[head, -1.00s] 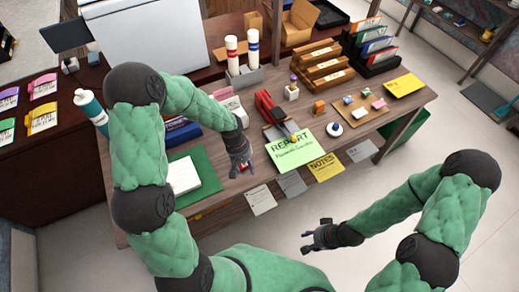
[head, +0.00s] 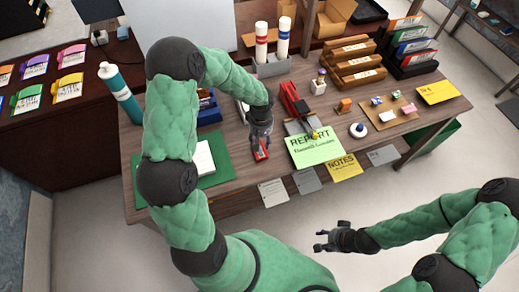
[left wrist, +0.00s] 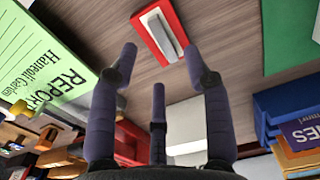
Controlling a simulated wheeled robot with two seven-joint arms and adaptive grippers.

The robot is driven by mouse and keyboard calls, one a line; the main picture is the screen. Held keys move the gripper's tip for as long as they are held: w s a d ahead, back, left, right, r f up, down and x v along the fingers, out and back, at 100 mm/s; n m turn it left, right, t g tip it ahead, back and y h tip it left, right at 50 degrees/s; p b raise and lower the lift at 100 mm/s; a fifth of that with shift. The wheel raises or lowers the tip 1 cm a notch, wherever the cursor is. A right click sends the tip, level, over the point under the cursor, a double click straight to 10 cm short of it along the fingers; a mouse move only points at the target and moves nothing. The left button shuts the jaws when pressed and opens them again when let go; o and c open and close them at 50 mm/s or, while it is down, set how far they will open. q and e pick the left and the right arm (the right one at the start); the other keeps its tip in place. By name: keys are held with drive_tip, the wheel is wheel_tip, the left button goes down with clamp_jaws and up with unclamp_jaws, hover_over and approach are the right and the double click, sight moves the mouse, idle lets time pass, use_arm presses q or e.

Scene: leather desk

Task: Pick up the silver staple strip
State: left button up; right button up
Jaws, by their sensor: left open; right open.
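The silver staple strip (left wrist: 166,38) lies in a small red tray (left wrist: 142,22) on the wooden desk in the left wrist view. In the head view the red tray (head: 262,154) shows just under my left gripper (head: 261,146); the strip is too small to make out there. My left gripper (left wrist: 160,62) is open, its fingers spread and pointing down toward the tray. The strip appears ahead of the fingertips, with nothing between them. My right gripper (head: 325,238) is open and empty in front of the desk, away from the strip.
A red stapler (head: 290,101) stands right of my left gripper. A green folder (head: 222,168) with a white pad (head: 203,158) lies left. Bare desk surrounds the tray.

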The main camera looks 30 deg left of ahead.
sight(261, 148)
use_arm(q)
wheel_tip(261, 148, down, 5)
drive_tip(key=shift+s+a+r+b, duration=0.1)
drive_tip(key=shift+r+b, duration=0.1)
drive_tip(key=shift+b, duration=0.4)
clamp_jaws()
drive_tip(key=shift+r, duration=0.2)
